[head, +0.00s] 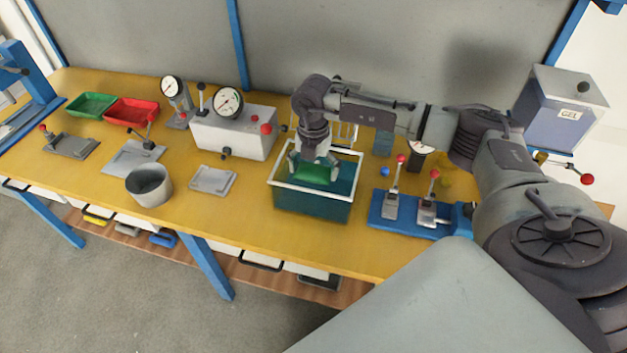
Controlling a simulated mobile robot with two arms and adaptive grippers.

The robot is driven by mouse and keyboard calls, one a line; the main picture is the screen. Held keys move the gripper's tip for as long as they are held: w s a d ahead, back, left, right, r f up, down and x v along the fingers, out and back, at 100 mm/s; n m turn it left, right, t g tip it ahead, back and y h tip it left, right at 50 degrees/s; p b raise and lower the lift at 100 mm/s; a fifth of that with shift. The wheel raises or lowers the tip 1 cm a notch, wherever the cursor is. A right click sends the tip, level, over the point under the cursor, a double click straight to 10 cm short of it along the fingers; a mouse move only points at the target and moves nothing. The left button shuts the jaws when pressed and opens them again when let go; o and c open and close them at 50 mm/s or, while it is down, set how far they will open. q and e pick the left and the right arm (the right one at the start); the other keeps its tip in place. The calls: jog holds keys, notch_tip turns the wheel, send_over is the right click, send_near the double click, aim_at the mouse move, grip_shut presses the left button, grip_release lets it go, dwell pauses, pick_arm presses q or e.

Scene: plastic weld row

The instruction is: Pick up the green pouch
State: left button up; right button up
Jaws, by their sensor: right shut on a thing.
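The green pouch (315,174) is at the teal bin (312,206) with a white rim, near the middle of the yellow workbench. My right gripper (314,167) points down over the bin, one finger on each side of the pouch, and is shut on it. The pouch shows between and below the fingers, at about the height of the bin's rim. Whether it touches anything inside the bin cannot be told. My left gripper is not in view.
Left of the bin are a grey plate (213,180), a grey cup (149,185) and a gauge box (235,132). A blue lever fixture (405,215) stands close on the right. Green (91,104) and red (131,112) trays lie far left. A GEL box (560,108) stands back right.

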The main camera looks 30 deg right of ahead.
jog(key=s+r+b, duration=0.2)
jog(key=s+r, duration=0.5)
jog(key=s, duration=0.4)
jog(key=shift+s+a+b, duration=0.35)
jog(key=shift+s+b, duration=0.05)
